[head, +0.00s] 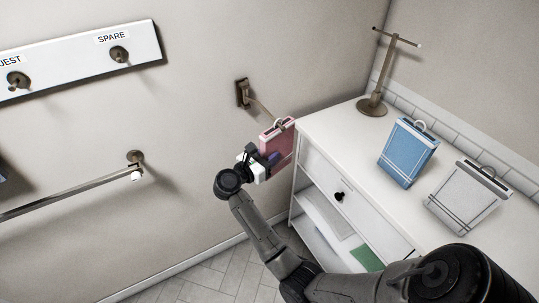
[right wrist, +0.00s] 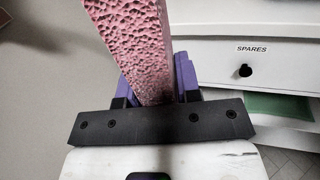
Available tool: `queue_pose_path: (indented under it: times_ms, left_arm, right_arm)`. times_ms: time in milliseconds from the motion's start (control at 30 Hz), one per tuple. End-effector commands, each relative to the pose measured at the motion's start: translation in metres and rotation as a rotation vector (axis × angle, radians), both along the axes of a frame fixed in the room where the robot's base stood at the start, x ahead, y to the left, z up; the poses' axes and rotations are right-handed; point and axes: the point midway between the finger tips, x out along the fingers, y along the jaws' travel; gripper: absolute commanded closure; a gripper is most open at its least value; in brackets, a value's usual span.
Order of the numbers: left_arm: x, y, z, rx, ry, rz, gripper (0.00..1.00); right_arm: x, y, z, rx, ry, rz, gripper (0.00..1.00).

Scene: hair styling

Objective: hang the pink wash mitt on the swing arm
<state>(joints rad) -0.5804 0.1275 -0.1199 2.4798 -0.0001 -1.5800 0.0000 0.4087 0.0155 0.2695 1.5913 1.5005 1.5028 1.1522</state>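The pink wash mitt (head: 278,143) hangs upright in front of the wall, just left of the cabinet's top corner, with a pale loop at its top. My right gripper (head: 266,159) is shut on its lower part. In the right wrist view the textured mitt (right wrist: 143,50) stands between the purple fingers of the gripper (right wrist: 155,88). The swing arm (head: 259,106) juts from its wall bracket toward the loop, and its tip meets the loop area. I cannot tell whether the loop is around the arm. My left gripper is not in view.
A white cabinet (head: 316,136) stands close on the right. On its top are a blue mitt (head: 408,150), a grey mitt (head: 468,196) and a bronze stand (head: 372,104). A towel bar (head: 75,189) and a labelled peg board (head: 85,62) are on the left wall.

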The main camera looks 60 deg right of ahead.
Motion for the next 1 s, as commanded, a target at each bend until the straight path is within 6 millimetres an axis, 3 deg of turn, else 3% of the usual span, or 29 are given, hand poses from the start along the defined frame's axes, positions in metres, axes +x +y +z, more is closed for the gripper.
queue_pose_path:
  times_ms: [267,567,767,1000]
  left_arm:
    - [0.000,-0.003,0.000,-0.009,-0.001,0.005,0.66]
    - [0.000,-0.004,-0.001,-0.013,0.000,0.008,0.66]
    - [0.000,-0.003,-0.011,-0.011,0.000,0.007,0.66]
    - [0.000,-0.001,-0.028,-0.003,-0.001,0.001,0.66]
  right_arm:
    - [0.000,0.000,0.000,0.000,0.000,0.000,0.42]
    - [0.001,0.002,-0.001,0.001,0.000,0.001,0.41]
    - [0.006,0.026,-0.004,0.004,-0.002,0.002,0.41]
    - [0.017,0.074,-0.004,0.004,-0.001,0.002,0.41]
